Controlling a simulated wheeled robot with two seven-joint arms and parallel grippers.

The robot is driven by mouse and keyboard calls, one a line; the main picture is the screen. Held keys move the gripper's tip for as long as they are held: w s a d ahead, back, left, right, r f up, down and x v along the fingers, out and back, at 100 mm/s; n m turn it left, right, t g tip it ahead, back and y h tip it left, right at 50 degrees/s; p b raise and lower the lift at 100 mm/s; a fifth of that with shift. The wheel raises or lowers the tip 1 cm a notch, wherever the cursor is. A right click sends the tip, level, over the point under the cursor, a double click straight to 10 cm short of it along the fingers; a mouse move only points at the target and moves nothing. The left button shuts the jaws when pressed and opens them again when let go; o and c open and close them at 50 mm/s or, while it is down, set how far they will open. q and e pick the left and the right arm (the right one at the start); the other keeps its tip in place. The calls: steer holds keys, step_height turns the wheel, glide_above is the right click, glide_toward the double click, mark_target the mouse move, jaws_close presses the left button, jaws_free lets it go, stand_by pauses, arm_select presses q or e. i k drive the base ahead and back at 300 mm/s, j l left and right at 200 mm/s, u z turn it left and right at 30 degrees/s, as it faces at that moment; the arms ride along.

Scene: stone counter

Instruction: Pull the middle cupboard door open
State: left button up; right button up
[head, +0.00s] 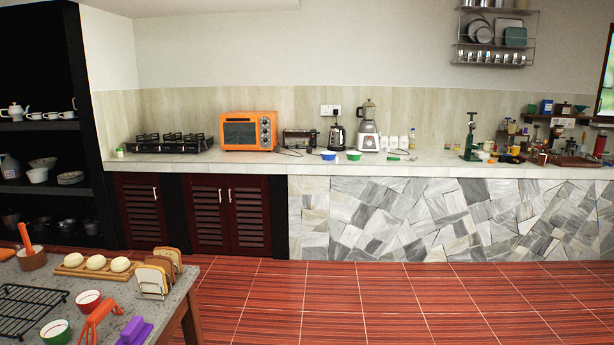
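Three dark red louvred cupboard doors are under the left part of the stone counter. The middle cupboard door (205,222) looks shut, flush with the right cupboard door (249,222) beside it. Small pale upright handles show near the upper edges where these two doors meet. The left cupboard door (140,218) also looks shut, with a pale handle near its upper right, and a dark post stands between it and the middle door. Neither of my grippers is in view.
A table (184,291) with buns, a toast rack, bowls and a wire rack fills the lower left, nearer than the cupboards. A dark shelf (78,130) stands at far left. The tiled floor (330,305) is clear before the middle and right doors.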

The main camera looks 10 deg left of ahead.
mark_target(205, 194)
steer(key=i+j, duration=0.15)
steer(key=i, duration=0.45)
steer(key=i+j+u, duration=0.1)
steer(key=i, duration=1.05)
steer(key=i+l+u, duration=0.1)
steer(key=i, duration=0.45)
steer(key=i+l, duration=0.1)
steer(key=i, duration=0.5)
steer(key=i+l+u, duration=0.1)
steer(key=i, duration=0.5)
steer(key=i+j+u, duration=0.15)
steer(key=i+u, duration=0.7)
steer(key=i+l+u, duration=0.15)
steer(key=i+u, duration=0.25)
steer(key=i+j+u, duration=0.1)
steer(key=i, duration=0.35)
steer(key=i+j+u, duration=0.15)
steer(key=i, duration=0.3)
